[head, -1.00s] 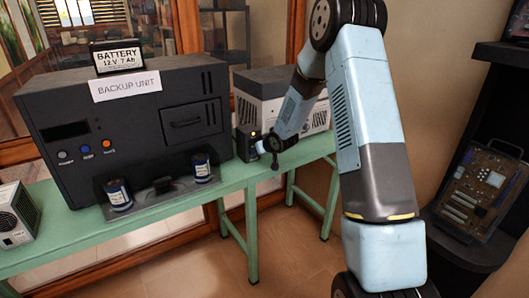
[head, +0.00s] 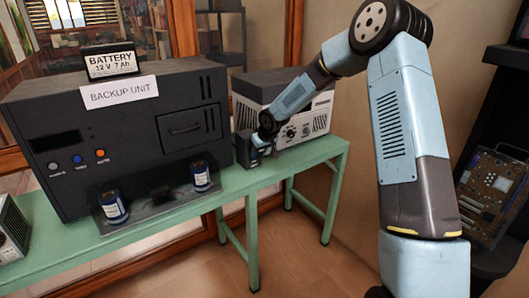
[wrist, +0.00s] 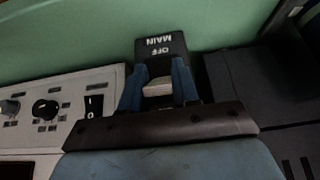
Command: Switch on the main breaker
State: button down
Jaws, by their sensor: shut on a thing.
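The main breaker (wrist: 160,44) is a small dark box with upside-down white MAIN and OFF lettering in the wrist view. Its pale grey lever (wrist: 157,90) lies between the two blue fingers of my gripper (wrist: 157,82), which is shut on it. The lever's exact position is hard to tell.
The backup unit (head: 130,125) stands close on the left, with a battery (head: 112,61) on top. A grey device (head: 291,129) with knobs and a rocker switch (wrist: 94,105) is beside the breaker. All stand on a green bench (head: 285,165). A dark shelf is at right.

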jog(key=shift+w+d+r, duration=0.1)
jog(key=shift+w+d, duration=0.05)
jog(key=shift+d, duration=0.05)
jog(key=c, duration=1.1)
grip_release()
jog(key=shift+o, duration=0.9)
jog(key=shift+a, duration=0.1)
jog(key=shift+s+r, duration=0.1)
jog(key=shift+s, duration=0.1)
jog(key=v, duration=1.3)
jog(key=shift+r, duration=0.15)
jog(key=shift+s, duration=0.15)
